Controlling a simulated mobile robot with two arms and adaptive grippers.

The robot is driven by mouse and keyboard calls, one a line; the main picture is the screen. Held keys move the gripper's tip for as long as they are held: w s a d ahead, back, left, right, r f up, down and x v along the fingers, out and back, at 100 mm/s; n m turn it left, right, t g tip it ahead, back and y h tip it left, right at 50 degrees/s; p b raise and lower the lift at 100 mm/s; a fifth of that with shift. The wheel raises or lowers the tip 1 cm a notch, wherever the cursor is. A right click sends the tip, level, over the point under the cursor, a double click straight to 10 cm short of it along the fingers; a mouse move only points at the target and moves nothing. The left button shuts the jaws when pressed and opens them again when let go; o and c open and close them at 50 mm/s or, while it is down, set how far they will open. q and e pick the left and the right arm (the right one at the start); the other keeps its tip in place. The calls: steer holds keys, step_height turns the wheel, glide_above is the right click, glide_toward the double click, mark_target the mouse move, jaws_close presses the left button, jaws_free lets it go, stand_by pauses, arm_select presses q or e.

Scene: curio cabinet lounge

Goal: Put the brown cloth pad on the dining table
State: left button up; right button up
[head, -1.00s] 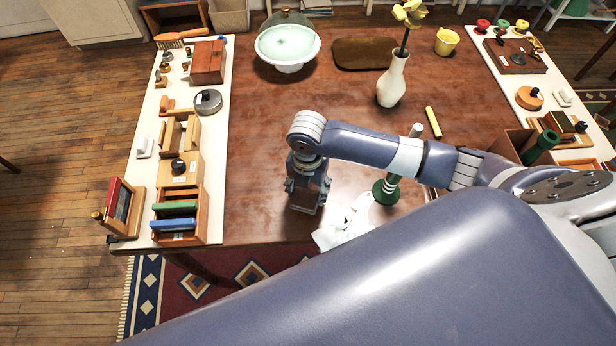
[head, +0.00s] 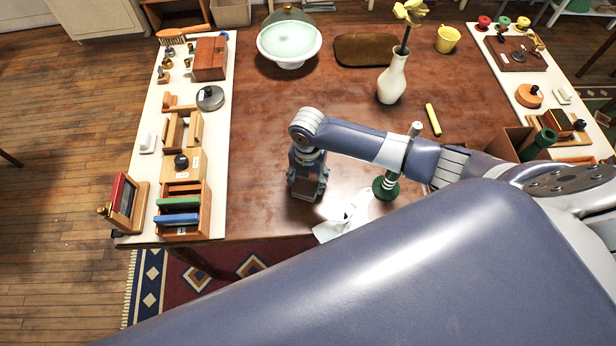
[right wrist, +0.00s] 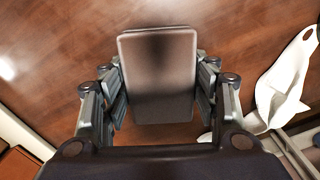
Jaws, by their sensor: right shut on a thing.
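My right gripper (head: 307,194) points down over the front part of the brown wooden dining table (head: 265,130). In the right wrist view it (right wrist: 160,88) is shut on a flat, rectangular brown pad (right wrist: 158,65), which lies between its fingers with the table surface behind it. The pad is hidden under the gripper in the head view. I cannot tell whether it touches the table. My left gripper is not in view.
A white crumpled-looking item (head: 343,222) and a green-based stand (head: 385,188) are right of the gripper. A white vase (head: 393,80), cake stand (head: 289,62) and dark tray (head: 366,48) stand farther back. White boards with wooden items line both sides. The table's middle is clear.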

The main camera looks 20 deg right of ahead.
steer(key=o, duration=1.5)
steer(key=shift+f, duration=0.1)
steer(key=shift+o, duration=0.2)
steer(key=shift+r, duration=0.25)
step_height(320, 180, up, 12)
steer(key=shift+b, duration=0.45)
steer(key=shift+f, duration=0.15)
